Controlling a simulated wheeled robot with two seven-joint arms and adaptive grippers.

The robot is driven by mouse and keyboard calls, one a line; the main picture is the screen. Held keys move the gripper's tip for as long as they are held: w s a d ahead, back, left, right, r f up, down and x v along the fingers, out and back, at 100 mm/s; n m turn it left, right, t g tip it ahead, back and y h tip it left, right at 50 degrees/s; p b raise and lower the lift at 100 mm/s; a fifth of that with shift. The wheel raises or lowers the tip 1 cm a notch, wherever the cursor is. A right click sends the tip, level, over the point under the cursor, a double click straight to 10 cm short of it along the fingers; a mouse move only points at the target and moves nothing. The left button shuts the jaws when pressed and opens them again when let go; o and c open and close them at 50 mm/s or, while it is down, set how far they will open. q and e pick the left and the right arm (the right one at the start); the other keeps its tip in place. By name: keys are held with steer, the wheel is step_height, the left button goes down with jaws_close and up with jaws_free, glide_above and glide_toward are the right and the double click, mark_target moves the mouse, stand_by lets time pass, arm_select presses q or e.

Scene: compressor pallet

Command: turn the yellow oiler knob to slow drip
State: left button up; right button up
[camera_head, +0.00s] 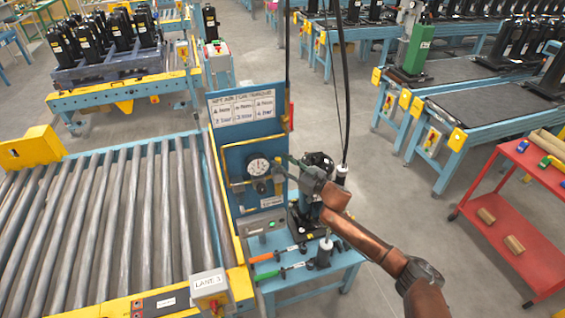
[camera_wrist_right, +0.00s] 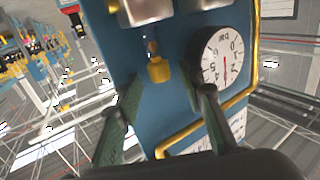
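The yellow oiler knob (camera_wrist_right: 159,70) shows in the right wrist view, on a blue panel below a silver fitting. In the head view I cannot pick it out clearly beside my gripper. My right gripper (camera_wrist_right: 163,80) is open, with one dark finger on each side of the knob in the picture. I see no contact with the knob. In the head view my right arm reaches in from the lower right, and its gripper (camera_head: 288,168) is at the blue panel (camera_head: 236,158), just right of the gauge. My left gripper is not in view.
A round pressure gauge (camera_head: 258,166) sits close to the right finger in the wrist view (camera_wrist_right: 225,55). A sign board (camera_head: 244,107) stands above the panel. Orange and green tools (camera_head: 270,272) lie on the bench below. A roller conveyor (camera_head: 110,220) is at left, a red cart (camera_head: 515,215) at right.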

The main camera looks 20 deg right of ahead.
steer(key=shift+w+a, duration=0.1)
steer(key=shift+w, duration=0.05)
steer(key=shift+c, duration=0.4)
jaws_close()
